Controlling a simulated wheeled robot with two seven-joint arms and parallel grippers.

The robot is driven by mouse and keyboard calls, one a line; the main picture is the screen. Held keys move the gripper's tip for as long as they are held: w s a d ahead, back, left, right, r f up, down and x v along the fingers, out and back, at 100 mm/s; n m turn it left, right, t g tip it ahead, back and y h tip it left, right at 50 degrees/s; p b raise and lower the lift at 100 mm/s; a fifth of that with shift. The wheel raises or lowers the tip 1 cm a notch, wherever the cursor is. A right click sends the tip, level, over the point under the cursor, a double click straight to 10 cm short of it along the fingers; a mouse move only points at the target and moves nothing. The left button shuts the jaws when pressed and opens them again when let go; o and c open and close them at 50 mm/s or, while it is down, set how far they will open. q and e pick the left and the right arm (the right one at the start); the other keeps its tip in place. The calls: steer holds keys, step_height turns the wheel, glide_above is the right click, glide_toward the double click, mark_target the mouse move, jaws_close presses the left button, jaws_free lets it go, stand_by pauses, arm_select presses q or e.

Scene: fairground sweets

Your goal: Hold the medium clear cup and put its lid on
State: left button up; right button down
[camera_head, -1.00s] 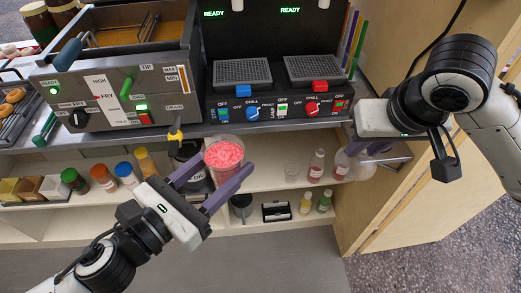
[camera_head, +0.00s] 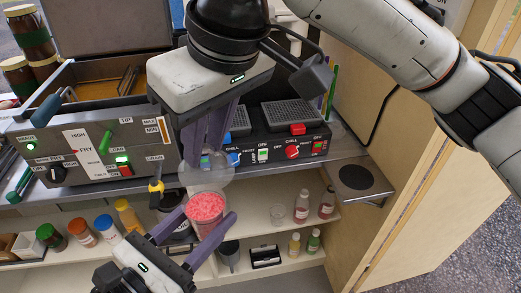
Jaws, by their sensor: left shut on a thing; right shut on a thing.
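The medium clear cup (camera_head: 206,228) is filled with pink-red crushed ice and stands upright in the lower middle. My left gripper (camera_head: 204,216) is shut on its sides, one finger on each side. A clear domed lid (camera_head: 216,170) is directly above the cup, close over its rim. A small gap seems to separate them, but the clear plastic makes contact hard to tell. My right gripper (camera_head: 204,150) points down from above and is shut on the lid's top. The fingers partly cover the lid.
The fryer (camera_head: 85,150) and the slush machine's control panel (camera_head: 275,148) stand on the counter behind. Shelves below hold several capped jars (camera_head: 80,234) and small bottles (camera_head: 302,205). A bare black round pad (camera_head: 355,177) is on a side bracket at right.

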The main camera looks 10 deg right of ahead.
mark_target(203, 168)
steer(key=shift+s+a+r, duration=0.35)
steer(key=shift+a+r, duration=0.05)
steer(key=shift+a, duration=0.3)
steer(key=shift+f, duration=3.15)
steer(key=shift+f, duration=0.15)
steer(key=c, duration=0.9)
jaws_free()
steer(key=shift+c, duration=0.2)
steer(key=shift+r, duration=3)
steer(key=shift+c, duration=0.2)
